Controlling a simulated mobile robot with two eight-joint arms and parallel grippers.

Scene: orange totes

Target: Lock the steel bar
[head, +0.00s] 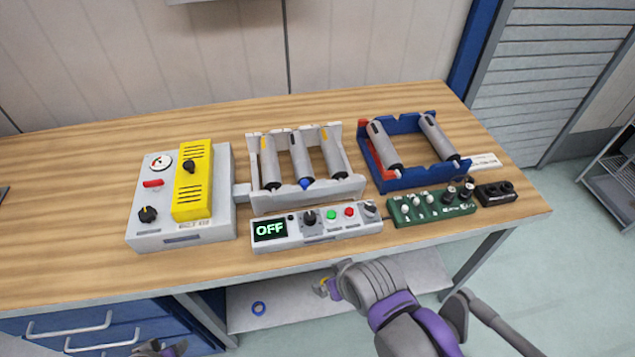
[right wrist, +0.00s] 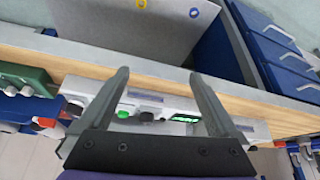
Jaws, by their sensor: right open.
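Several grey metal cylinders that look like steel bars lie in two racks in the head view. A white rack (head: 265,203) holds three bars, the middle one (head: 301,155) with a blue tip. A blue rack (head: 400,183) to its right holds two, the left bar (head: 384,148) and the right bar (head: 438,138). I cannot tell which bar is meant. My right gripper (head: 328,287) is in front of the table edge. In the right wrist view the right gripper (right wrist: 160,76) is open and empty. My left gripper (head: 160,348) barely shows at the bottom edge.
A control panel (head: 318,233) reading OFF lies in front of the white rack; it also shows in the right wrist view (right wrist: 160,112). A grey box (head: 139,231) with a yellow cover stands left. A green board (head: 430,208) lies right.

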